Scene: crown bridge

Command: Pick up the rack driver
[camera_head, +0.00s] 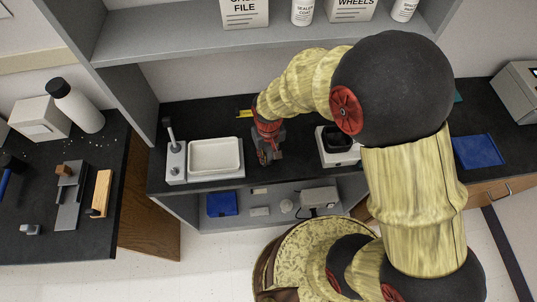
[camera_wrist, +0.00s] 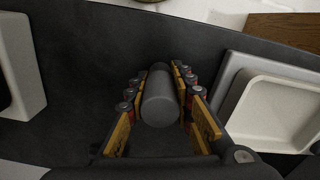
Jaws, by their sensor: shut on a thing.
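My gripper (camera_head: 268,155) points down over the black counter, between a white tray unit and a white device. In the wrist view my gripper (camera_wrist: 161,95) is shut on a dark grey cylinder, the rack driver (camera_wrist: 160,103), with yellow-brown finger pads on both sides of it. The rack driver's near end faces the wrist camera. Its far end is hidden, so I cannot tell whether it touches the counter. In the head view the gripper and arm mostly hide it.
The white tray (camera_head: 215,157) stands left of the gripper, beside a grey post (camera_head: 175,150). A white device with a dark well (camera_head: 338,147) stands to the right. A shelf (camera_head: 250,35) with bottles and boxes hangs behind. A lower shelf (camera_head: 275,218) holds a blue tray (camera_head: 222,203).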

